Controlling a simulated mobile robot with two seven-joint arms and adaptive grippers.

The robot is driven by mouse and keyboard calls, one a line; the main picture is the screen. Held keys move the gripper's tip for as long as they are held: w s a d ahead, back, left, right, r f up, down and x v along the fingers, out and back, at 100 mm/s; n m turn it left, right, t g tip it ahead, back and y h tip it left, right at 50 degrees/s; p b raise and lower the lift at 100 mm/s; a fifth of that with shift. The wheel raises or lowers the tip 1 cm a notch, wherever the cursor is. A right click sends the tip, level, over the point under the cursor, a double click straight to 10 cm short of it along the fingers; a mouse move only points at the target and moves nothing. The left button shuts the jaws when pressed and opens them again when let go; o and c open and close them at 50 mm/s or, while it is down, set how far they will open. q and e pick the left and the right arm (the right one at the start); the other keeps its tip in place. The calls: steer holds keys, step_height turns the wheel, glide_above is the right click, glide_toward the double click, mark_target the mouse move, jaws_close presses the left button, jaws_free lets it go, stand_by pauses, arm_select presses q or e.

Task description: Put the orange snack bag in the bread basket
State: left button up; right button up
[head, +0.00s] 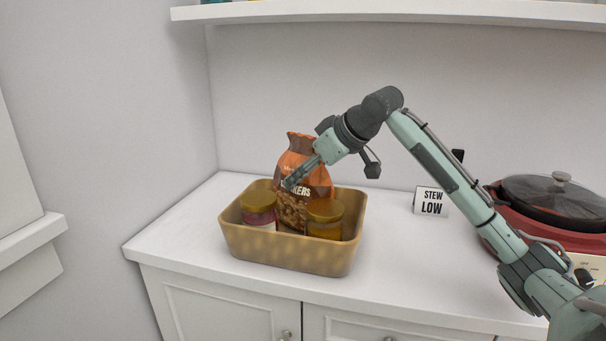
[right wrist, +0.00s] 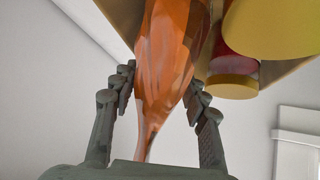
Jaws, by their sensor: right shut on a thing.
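The orange snack bag (head: 296,160) stands upright in the tan bread basket (head: 290,252), behind two jars, with its lower part hidden by them. My right gripper (head: 289,184) is at the bag and shut on it. In the right wrist view the fingers (right wrist: 163,95) press on both sides of the orange bag (right wrist: 172,60). The basket rim also shows there (right wrist: 108,22). My left gripper is in neither view.
A jar with a gold lid and red label (head: 258,208) and an amber jar (head: 325,218) are in the basket. A "STEW LOW" sign (head: 431,202) and a red cooker (head: 550,238) stand to the right on the white counter (head: 400,262). A shelf (head: 400,14) runs above.

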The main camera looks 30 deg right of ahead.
steer(key=shift+f, duration=0.1)
steer(key=o, duration=1)
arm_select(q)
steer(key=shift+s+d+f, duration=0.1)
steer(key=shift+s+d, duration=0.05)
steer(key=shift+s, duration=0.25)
arm_select(e)
steer(key=shift+o, duration=1.1)
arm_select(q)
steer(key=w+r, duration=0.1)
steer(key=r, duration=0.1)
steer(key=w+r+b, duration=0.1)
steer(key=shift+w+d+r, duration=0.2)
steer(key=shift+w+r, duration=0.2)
arm_select(e)
steer(key=v, duration=1.2)
